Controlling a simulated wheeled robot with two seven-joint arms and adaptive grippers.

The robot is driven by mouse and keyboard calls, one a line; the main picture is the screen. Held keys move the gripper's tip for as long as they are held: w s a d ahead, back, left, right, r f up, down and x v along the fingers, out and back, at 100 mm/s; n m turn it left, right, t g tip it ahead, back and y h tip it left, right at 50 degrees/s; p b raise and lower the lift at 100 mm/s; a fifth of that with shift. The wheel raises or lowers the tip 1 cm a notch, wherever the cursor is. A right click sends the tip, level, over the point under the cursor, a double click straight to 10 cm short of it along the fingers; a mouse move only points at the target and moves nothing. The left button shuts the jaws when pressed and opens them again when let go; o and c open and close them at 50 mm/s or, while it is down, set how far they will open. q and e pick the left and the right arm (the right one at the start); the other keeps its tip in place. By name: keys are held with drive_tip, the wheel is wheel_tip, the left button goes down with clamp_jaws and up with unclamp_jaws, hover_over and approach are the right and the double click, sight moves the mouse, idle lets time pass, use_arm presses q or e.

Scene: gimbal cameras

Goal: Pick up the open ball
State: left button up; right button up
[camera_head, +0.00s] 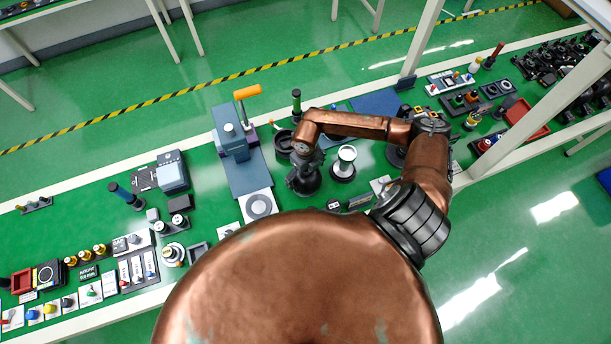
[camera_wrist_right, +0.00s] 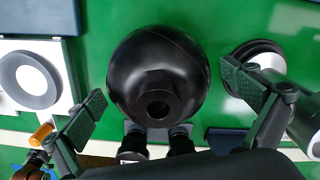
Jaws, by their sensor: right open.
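The open ball is a glossy black sphere with a round hole in its near side; it shows in the right wrist view (camera_wrist_right: 158,75). My right gripper (camera_wrist_right: 165,105) is open, with one finger pad on each side of the ball's lower part and a visible gap to each. In the head view my right gripper (camera_head: 303,180) points down over the green bench, and the ball under it cannot be told apart from the dark gripper. My left gripper is not in view.
A white plate with a grey ring (camera_head: 260,205) lies left of the gripper, below a blue press (camera_head: 233,140) with an orange handle. A white-topped cylinder on a black base (camera_head: 345,160) stands close on the right. A black bowl (camera_head: 283,140) is just behind.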

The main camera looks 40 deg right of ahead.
drive_tip(key=shift+s+f, duration=0.1)
drive_tip(key=shift+f, duration=1.3)
drive_tip(key=shift+c, duration=0.4)
drive_tip(key=c, duration=1.2)
